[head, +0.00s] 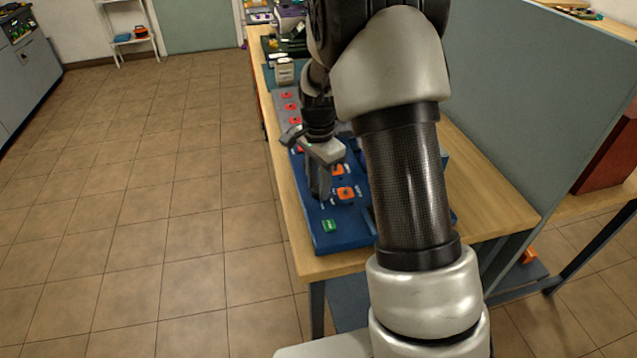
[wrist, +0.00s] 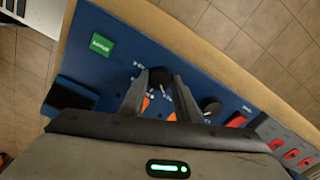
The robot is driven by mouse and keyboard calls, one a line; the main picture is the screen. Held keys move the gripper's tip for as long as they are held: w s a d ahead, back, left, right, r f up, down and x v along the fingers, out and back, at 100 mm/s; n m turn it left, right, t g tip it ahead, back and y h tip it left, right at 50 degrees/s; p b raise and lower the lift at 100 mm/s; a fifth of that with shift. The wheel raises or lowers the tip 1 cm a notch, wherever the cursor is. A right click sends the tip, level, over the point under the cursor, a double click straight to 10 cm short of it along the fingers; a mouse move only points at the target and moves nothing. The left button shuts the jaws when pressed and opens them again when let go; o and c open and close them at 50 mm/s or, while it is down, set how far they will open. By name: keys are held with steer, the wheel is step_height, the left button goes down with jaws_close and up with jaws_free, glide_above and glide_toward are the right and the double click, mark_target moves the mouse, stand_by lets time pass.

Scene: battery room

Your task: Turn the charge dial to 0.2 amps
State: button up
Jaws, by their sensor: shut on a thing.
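A blue control panel (head: 330,237) lies on the wooden bench and also fills much of the wrist view (wrist: 100,75). A black dial knob (wrist: 159,77) sits between the fingertips of my gripper (wrist: 158,86), and the jaws are shut on it. In the head view my gripper (head: 319,190) points down at the left part of the panel, and its fingers hide this knob. Small white marks lie around the knob, too small to read. Whether this is the charge dial, and its setting, I cannot tell.
A second black knob (wrist: 211,107) is close to the right finger. Orange squares (head: 345,193) and a green label (head: 328,226) are on the panel. A grey panel with red parts (head: 289,106) lies behind. A grey-green partition (head: 520,100) borders the bench's right side.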

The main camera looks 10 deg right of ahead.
steer(key=o, duration=1)
steer(key=shift+o, duration=0.2)
steer(key=shift+r, duration=0.15)
step_height(320, 180, up, 17)
steer(key=p, duration=0.2)
steer(key=shift+r, duration=0.15)
steer(key=s+r+n+t+p, duration=0.2)
steer(key=s+r+n+p, duration=0.2)
steer(key=s, duration=0.8)
steer(key=s+r+n+t+p, duration=0.3)
steer(key=s+r+n, duration=0.6)
steer(key=s, duration=0.4)
steer(key=shift+a+r+n+t+p, duration=0.3)
steer(key=shift+a+r+p, duration=0.15)
steer(key=shift+r, duration=0.35)
